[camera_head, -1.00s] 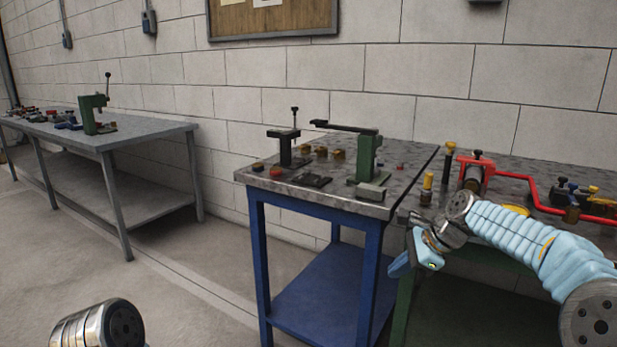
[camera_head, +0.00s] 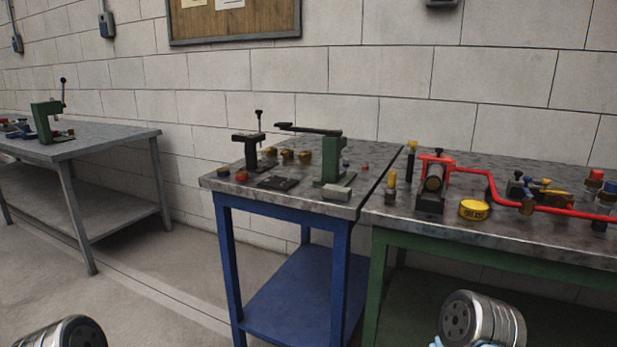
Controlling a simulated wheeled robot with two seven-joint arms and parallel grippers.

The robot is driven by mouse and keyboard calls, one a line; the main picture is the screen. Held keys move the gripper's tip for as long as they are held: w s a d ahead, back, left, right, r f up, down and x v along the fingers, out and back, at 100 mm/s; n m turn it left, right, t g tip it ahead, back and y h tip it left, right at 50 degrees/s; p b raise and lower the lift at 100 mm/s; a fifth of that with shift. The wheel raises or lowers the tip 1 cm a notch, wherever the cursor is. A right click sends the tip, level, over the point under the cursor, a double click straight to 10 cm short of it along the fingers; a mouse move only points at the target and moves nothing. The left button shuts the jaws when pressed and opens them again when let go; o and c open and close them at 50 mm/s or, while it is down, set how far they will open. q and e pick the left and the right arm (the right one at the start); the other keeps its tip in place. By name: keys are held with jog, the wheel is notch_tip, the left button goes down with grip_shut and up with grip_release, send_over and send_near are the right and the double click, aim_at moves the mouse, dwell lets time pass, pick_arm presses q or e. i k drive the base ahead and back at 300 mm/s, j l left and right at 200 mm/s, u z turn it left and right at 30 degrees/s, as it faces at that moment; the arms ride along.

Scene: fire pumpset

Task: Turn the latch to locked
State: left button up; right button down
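I cannot make out with certainty which part is the latch. A green stand with a long black lever (camera_head: 329,160) is on the blue-legged table (camera_head: 225,184), its lever reaching left over the tabletop. A smaller black fixture with an upright knobbed rod (camera_head: 249,150) stands to its left. On the right bench, a red clamp-like frame (camera_head: 437,160) around a dark cylinder joins a red pipe (camera_head: 493,186). Neither gripper shows; only metal arm links of mine appear along the bottom edge, at lower left and lower right.
The green-legged bench (camera_head: 390,217) adjoins the blue table's right side and carries a yellow grease tin (camera_head: 473,209), yellow-topped fittings and valves. A grey table (camera_head: 105,140) with another green stand is at left. Open floor (camera_head: 140,290) lies between the tables.

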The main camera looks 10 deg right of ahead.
aim_at(413, 144)
jog(key=l+z, duration=0.1)
jog(key=z, duration=0.95)
